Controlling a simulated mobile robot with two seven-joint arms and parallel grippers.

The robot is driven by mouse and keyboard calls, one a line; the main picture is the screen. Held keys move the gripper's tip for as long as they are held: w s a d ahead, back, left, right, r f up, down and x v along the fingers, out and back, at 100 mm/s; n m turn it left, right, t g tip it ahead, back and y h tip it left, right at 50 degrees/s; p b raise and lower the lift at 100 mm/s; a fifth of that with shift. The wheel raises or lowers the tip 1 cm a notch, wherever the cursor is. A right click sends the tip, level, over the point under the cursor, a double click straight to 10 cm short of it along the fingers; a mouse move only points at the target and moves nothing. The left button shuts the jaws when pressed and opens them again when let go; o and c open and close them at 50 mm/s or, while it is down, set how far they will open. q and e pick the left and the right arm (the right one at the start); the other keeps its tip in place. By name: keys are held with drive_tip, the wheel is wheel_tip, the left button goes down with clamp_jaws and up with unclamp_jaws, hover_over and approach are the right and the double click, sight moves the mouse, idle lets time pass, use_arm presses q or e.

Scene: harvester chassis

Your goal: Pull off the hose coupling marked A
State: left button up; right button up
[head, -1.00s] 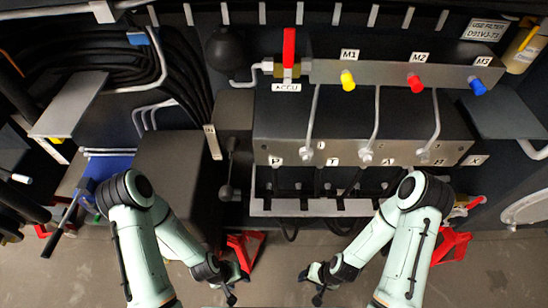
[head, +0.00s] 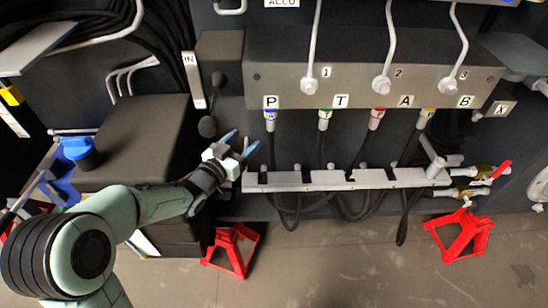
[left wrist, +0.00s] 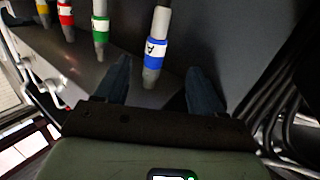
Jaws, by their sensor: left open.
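Several hose couplings hang under the grey valve block. The blue-banded coupling (head: 270,121) is under the port plate marked P; in the left wrist view its own band (left wrist: 156,51) carries a letter that looks like A. The red-banded coupling (head: 376,119) hangs near the port plate marked A (head: 406,102). A green-banded one (head: 324,121) and a yellow-banded one (head: 424,118) hang beside them. My left gripper (head: 240,142) is open and empty, just below and left of the blue-banded coupling. In the wrist view that coupling shows between the two fingers, apparently untouched.
A slotted grey rail (head: 330,180) runs below the couplings, with black hoses behind and under it. Red stands (head: 234,249) (head: 460,236) are on the floor. A dark box (head: 130,145) is at the left.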

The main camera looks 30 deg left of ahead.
sight(268, 128)
use_arm(q)
drive_tip(key=w, duration=0.9)
drive_tip(key=w+r+b, duration=0.1)
drive_tip(key=w, duration=0.3)
drive_tip(key=shift+w+d, duration=0.3)
drive_tip(key=shift+d, duration=0.1)
use_arm(e)
drive_tip(key=shift+w+d+f+t, duration=0.3)
drive_tip(key=shift+w+d+f, duration=0.35)
drive_tip(key=shift+w+f, duration=0.25)
drive_tip(key=shift+r, duration=0.1)
use_arm(q)
drive_tip(key=shift+c, duration=0.4)
clamp_jaws()
drive_tip(key=shift+f+b, duration=0.3)
use_arm(e)
drive_tip(key=shift+f, duration=0.25)
use_arm(q)
drive_tip(key=shift+f+b, duration=1.6)
drive_tip(key=shift+f, duration=0.45)
use_arm(e)
drive_tip(key=shift+w+f, duration=0.1)
drive_tip(key=shift+f, duration=1.8)
